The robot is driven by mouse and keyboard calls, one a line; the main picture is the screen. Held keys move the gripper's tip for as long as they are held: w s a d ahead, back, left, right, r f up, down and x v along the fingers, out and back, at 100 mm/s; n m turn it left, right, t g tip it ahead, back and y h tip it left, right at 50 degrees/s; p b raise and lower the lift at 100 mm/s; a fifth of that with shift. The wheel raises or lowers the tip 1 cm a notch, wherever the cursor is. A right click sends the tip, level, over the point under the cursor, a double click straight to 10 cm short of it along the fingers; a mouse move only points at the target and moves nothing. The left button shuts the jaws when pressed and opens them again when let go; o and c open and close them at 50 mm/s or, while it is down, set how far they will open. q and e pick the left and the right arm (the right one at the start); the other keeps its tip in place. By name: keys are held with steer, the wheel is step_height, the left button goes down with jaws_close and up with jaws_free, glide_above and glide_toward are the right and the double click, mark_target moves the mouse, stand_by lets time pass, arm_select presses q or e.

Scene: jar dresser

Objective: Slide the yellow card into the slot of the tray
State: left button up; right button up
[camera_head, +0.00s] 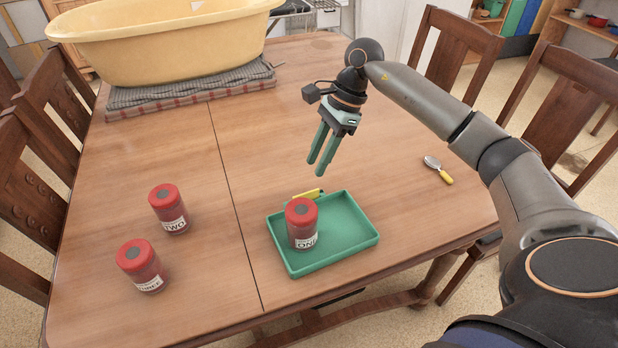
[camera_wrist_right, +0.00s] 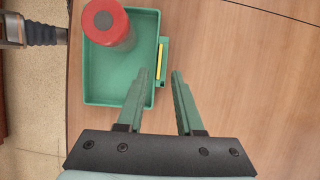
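The green tray (camera_head: 350,225) lies on the table near its front edge, with a red-lidded jar labelled ONE (camera_head: 302,222) standing in it. The yellow card (camera_head: 308,195) shows as a thin strip at the tray's far side, partly hidden by the jar. In the right wrist view, the yellow card (camera_wrist_right: 160,62) appears edge-on within the narrow green slot piece (camera_wrist_right: 167,50) beside the tray wall; how deep it sits cannot be told. My right gripper (camera_head: 315,169) is open and empty, above and beyond the card, with its fingers pointing down. My left gripper is not in view.
Two more red-lidded jars, TWO (camera_head: 169,209) and another (camera_head: 142,266), stand left of the tray. A yellow-handled utensil (camera_head: 438,169) lies to the right. A large yellow tub (camera_head: 165,45) sits on folded cloths (camera_head: 190,88) at the back. The table's middle is clear.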

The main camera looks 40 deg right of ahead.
steer(key=shift+v, duration=1.8)
